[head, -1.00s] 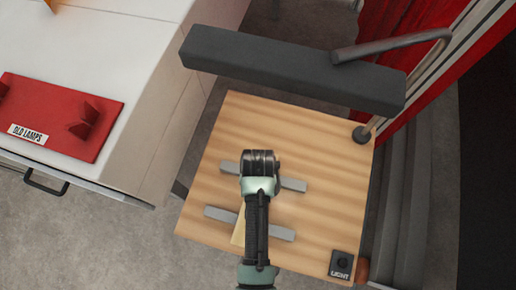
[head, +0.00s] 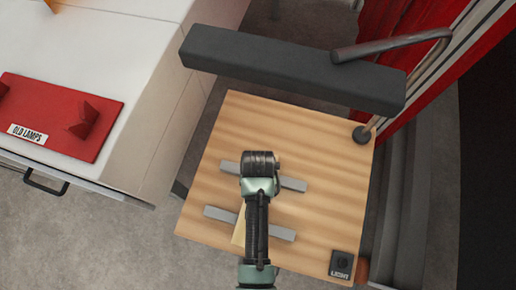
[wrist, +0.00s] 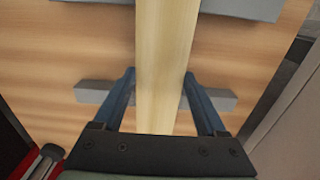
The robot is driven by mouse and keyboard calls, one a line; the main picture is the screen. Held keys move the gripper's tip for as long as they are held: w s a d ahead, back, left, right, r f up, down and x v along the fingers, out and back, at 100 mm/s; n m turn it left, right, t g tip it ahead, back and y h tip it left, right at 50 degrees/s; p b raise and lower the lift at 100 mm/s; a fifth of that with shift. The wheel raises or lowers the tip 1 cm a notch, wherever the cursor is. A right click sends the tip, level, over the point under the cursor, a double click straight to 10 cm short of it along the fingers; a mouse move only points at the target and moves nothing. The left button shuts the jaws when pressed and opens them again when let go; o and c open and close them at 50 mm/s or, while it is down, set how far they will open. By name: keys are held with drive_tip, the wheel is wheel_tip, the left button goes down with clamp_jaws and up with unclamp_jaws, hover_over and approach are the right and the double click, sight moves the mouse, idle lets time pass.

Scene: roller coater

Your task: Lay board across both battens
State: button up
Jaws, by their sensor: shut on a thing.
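My gripper (wrist: 159,78) is shut on the pale wooden board (wrist: 163,50), with one blue finger against each long side. In the wrist view the board passes over the near batten (wrist: 222,100) and reaches the far batten (wrist: 245,8). I cannot tell whether it touches them or hangs just above. In the head view the two grey battens lie roughly parallel on the wooden table, the upper batten (head: 292,184) and the lower batten (head: 220,214). Only a sliver of the board (head: 239,234) shows left of my arm, which hides the rest and the fingertips.
The wooden table top (head: 300,125) is otherwise mostly clear. A switch box marked LIGHT (head: 341,265) sits at its lower right corner. A dark padded bar (head: 290,70) crosses its far side. A white counter with a red OLD LAMPS tray (head: 60,112) stands left.

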drive_tip(key=o, duration=1.4)
wheel_tip(320, 180, up, 13)
drive_tip(key=shift+b, duration=0.55)
